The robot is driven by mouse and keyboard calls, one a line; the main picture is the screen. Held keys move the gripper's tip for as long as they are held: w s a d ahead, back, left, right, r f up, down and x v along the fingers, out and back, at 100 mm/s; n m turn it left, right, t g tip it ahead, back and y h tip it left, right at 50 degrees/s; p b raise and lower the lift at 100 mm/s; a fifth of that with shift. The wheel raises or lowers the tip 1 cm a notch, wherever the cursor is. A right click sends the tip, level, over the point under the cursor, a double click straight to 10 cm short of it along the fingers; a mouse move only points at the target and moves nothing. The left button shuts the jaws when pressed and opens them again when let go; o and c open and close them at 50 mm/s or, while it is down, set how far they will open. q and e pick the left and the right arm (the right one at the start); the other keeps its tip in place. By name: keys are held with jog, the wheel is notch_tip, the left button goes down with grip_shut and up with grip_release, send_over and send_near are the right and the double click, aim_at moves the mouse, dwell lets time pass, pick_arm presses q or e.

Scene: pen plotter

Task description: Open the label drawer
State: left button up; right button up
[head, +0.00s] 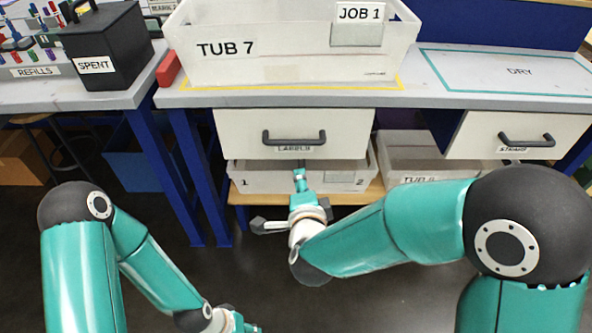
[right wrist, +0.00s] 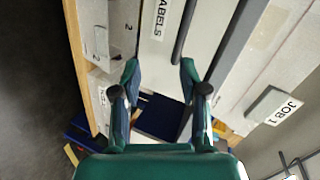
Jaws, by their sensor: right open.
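The label drawer (head: 230,125) is a pale front under the bench, marked LABELS, and looks shut. Its dark bar handle (head: 294,137) runs across the front; it also shows in the right wrist view (right wrist: 184,30). My right gripper (head: 300,172) is just below the handle in the head view, partly hidden by its own wrist. In the right wrist view its fingers (right wrist: 160,72) are apart with nothing held, and the handle's end appears close to the right-hand finger. I cannot tell whether they touch. My left gripper (head: 236,322) is low, cut by the bottom edge, away from the drawer.
TUB 7 (head: 285,72) stands on the bench above the drawer. Another drawer (head: 470,130) is at right. Blue bench legs (head: 200,170) stand left of the label drawer. Open floor lies in front.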

aim_at(295, 140)
jog(key=w+m+b, duration=0.1)
jog(key=w, duration=0.4)
jog(key=w+a+f+m+t+b, duration=0.1)
jog(key=w+b, duration=0.1)
jog(key=w, duration=0.3)
jog(key=w+m+b, duration=0.1)
jog(key=w, duration=0.4)
jog(key=shift+w+a+f+t+h+b, duration=0.3)
jog(key=shift+w+a+h+b, duration=0.1)
pick_arm(q)
notch_tip(295, 140, down, 7)
jog(key=shift+r, duration=0.1)
